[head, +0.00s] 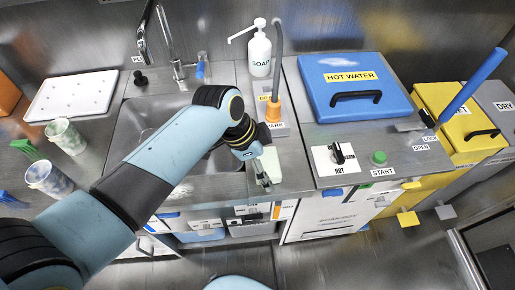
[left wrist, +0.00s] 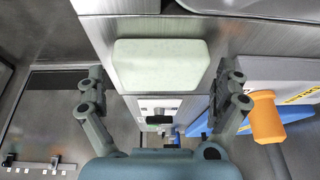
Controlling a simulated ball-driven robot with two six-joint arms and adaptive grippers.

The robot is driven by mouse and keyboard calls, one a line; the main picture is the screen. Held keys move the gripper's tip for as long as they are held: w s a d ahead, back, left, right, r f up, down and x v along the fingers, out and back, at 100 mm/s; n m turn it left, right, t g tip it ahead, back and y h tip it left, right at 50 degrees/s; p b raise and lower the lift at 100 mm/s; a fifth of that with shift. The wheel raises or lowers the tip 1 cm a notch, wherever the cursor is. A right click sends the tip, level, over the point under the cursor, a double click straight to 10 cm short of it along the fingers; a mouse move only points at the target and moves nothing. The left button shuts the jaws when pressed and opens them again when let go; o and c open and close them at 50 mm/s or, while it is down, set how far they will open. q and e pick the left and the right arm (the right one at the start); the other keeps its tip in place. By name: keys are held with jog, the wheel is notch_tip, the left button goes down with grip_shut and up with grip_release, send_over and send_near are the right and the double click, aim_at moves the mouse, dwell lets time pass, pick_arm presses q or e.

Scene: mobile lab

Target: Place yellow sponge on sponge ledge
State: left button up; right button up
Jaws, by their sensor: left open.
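A pale cream-green block (left wrist: 160,65) with rounded corners, probably the sponge, lies on the steel counter near its edge. It looks paler than yellow. In the head view the block (head: 271,163) shows beside my left gripper (head: 264,183), partly hidden by it. In the left wrist view my left gripper (left wrist: 163,82) is open, with one finger on either side of the block and gaps between. Nothing is held. I cannot pick out a sponge ledge for certain. My right gripper is not in view.
A sink (head: 150,125) lies left of the gripper. A soap bottle (head: 259,52) and an orange-handled hose fitting (head: 271,108) stand behind it. A blue hot water lid (head: 345,92) and a black knob (head: 337,152) are to the right. Cups (head: 48,179) stand far left.

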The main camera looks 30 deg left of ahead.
pick_arm(q)
jog(key=v, duration=1.1)
jog(key=shift+r+p, duration=0.15)
jog(key=shift+p, duration=0.25)
jog(key=shift+s, duration=0.1)
